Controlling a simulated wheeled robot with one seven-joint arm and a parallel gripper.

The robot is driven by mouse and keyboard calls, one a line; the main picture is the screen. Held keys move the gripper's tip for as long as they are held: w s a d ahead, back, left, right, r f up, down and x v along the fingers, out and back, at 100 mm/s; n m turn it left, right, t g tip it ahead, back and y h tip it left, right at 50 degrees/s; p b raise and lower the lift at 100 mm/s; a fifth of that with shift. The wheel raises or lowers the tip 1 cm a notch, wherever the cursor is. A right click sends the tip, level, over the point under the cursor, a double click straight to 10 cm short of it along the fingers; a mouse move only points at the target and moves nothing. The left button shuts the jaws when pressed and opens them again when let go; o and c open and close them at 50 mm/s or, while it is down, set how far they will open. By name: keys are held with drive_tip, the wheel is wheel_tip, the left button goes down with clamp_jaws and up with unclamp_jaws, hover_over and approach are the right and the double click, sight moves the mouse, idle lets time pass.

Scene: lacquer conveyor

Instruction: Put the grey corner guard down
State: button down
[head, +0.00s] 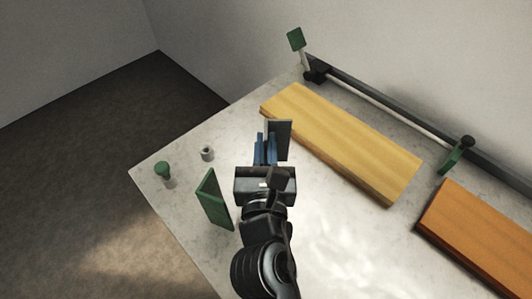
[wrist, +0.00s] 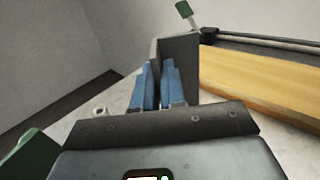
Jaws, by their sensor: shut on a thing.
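The grey corner guard (head: 281,139) is a dark L-shaped piece held upright at the tips of my gripper (head: 265,148). My gripper has blue fingers and is shut on one wall of the guard. In the wrist view the guard (wrist: 180,62) stands between and beyond the blue fingers (wrist: 159,84), with its wide face to the right. The guard is over the pale table, left of the yellow board. I cannot tell whether its lower edge touches the table, because the fingers and gripper body hide it.
A green corner guard (head: 214,199) stands left of my gripper. A green knob (head: 162,170) and a small grey ring (head: 207,153) sit near the table's left edge. A yellow board (head: 342,143) and an orange board (head: 478,239) lie right, before a dark rail (head: 390,105). Bare tabletop (head: 232,128) shows left of the guard.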

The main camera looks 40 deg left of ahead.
drive_tip(key=shift+f, duration=0.6)
drive_tip(key=shift+f, duration=0.2)
drive_tip(key=c, duration=1.2)
unclamp_jaws()
drive_tip(key=shift+r, duration=0.1)
drive_tip(key=shift+r, duration=0.2)
drive_tip(key=shift+s+d+f, duration=0.15)
drive_tip(key=shift+s+d, duration=0.1)
drive_tip(key=b+v, duration=0.2)
drive_tip(key=v, duration=0.9)
drive_tip(key=shift+s+d, duration=0.15)
